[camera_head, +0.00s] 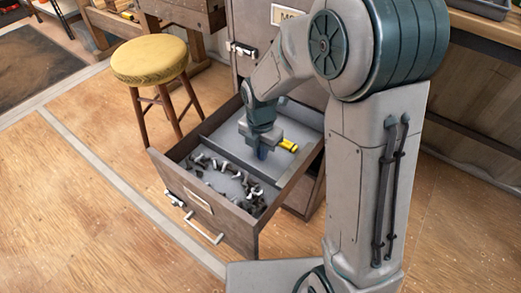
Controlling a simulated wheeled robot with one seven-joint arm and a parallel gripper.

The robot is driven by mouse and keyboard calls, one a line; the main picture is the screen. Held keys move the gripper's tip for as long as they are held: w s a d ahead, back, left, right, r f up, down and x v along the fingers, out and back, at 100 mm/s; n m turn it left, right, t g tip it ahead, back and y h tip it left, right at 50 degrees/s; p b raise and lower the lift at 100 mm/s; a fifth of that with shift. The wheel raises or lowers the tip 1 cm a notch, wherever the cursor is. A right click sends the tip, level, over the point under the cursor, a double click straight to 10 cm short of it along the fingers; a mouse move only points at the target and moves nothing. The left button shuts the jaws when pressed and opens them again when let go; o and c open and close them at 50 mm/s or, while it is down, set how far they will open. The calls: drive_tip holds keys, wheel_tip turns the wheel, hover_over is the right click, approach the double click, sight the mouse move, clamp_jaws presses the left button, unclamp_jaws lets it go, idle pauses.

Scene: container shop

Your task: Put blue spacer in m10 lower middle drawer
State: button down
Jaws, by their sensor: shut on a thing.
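My gripper (262,146) points down inside an open drawer (198,207), over its rear part. It is shut on the blue spacer (262,154), of which only a small blue bit shows below the jaws. I cannot tell whether the spacer touches the drawer floor. The drawer is pulled out from a grey cabinet (243,65) and has a divider across it. The cabinet label at the top is partly hidden by my arm.
Several dark and grey metal parts (250,187) lie in the front compartment. A yellow object (288,145) lies in the rear one, right of my gripper. A stool (150,60) with a yellow seat stands left of the cabinet. Wooden floor in front is clear.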

drive_tip(key=c, duration=1.5)
unclamp_jaws()
drive_tip(key=shift+f, duration=0.1)
wheel_tip(320, 180, up, 12)
drive_tip(key=r+p, duration=0.1)
drive_tip(key=p, duration=0.4)
drive_tip(key=shift+s+d+r+m+t, duration=0.2)
drive_tip(key=shift+s+d+r+m, duration=0.25)
drive_tip(key=shift+s+d+m, duration=3.05)
drive_tip(key=shift+s+d+r+m+t, duration=0.2)
drive_tip(key=shift+s+d+r+m, duration=0.85)
drive_tip(key=shift+m, duration=4.85)
drive_tip(key=shift+s+d+f+m+t, duration=0.2)
drive_tip(key=shift+s+d+m, duration=1.6)
drive_tip(key=shift+s+m, duration=2.05)
drive_tip(key=shift+w+m, duration=0.85)
drive_tip(key=shift+w, duration=0.05)
